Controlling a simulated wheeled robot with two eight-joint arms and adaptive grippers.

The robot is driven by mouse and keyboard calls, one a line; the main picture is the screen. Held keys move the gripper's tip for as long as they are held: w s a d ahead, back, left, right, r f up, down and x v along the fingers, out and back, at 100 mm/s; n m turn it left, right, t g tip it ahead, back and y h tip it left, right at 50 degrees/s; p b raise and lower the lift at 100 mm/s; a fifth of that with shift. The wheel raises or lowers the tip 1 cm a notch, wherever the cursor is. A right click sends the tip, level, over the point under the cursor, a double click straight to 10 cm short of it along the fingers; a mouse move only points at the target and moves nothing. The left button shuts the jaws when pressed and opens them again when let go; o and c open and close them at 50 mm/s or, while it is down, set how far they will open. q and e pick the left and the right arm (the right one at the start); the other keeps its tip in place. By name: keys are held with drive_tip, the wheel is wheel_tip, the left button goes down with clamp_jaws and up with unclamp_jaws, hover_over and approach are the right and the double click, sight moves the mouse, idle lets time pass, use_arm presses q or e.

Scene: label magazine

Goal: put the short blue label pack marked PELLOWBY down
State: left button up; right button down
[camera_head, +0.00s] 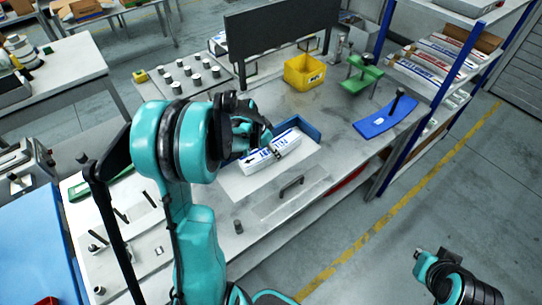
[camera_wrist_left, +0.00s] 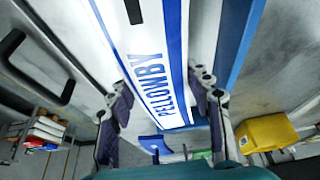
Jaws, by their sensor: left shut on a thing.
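The PELLOWBY label pack (camera_head: 280,152) is a white block with blue stripes and blue lettering, and a dark band crosses it. My left gripper (camera_head: 250,128) reaches it from the left. In the left wrist view the pack (camera_wrist_left: 155,60) lies between the two fingers of my left gripper (camera_wrist_left: 163,115), which is shut on it. A blue-walled holder (camera_head: 305,127) stands just behind the pack on the bench. I cannot tell whether the pack touches the surface below. Part of my right arm (camera_head: 455,280) shows at the lower right, with its fingers unclear.
A yellow bin (camera_head: 304,71), a green fixture (camera_head: 361,75) and a blue plate (camera_head: 386,118) stand on the bench. A dark handle (camera_head: 291,186) is in front of the pack. A shelf with packs (camera_head: 440,60) is at the right. Several grey cylinders (camera_head: 196,80) stand behind left.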

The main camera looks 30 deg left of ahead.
sight(271, 155)
use_arm(q)
wheel_tip(271, 155, down, 3)
drive_tip(key=shift+w+f+b, duration=0.1)
drive_tip(key=shift+f+b, duration=0.05)
drive_tip(key=shift+b, duration=0.3)
drive_tip(key=o, duration=1.5)
drive_tip(key=shift+o, duration=0.2)
